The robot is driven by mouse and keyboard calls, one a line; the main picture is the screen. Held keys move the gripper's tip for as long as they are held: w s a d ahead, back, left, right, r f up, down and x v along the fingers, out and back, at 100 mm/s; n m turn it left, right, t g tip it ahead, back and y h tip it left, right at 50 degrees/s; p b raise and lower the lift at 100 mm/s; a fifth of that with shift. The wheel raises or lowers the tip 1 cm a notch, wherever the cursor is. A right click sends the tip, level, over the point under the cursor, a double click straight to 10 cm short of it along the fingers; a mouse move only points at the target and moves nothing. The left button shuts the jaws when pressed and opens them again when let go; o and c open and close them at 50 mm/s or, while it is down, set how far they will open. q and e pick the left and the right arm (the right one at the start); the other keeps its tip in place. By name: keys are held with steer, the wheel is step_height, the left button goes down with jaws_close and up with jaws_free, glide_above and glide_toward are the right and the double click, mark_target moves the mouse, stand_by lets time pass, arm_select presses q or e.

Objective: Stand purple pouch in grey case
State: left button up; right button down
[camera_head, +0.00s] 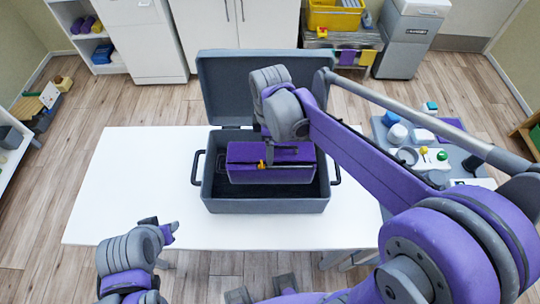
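The grey case (268,206) stands on the white table with its lid (222,88) raised at the back. The purple pouch (243,153) is within the case's opening, long side left to right, with a small yellow tab on its front. Dark case floor shows in front of it; whether its underside touches the floor is hidden. My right gripper (284,150) reaches down over the pouch's top and appears shut on it; the wrist hides part of the grip. My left gripper (161,227) is empty, apparently open, over the table's front left edge, apart from the case.
The white table (120,190) is clear left of the case. A grey surface with several white, blue and green items (422,135) lies to the right, partly behind my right arm. Cabinets, a yellow bin (333,17) and a grey bin (405,45) stand at the back.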

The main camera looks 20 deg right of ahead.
steer(key=shift+f, duration=2.25)
jaws_free()
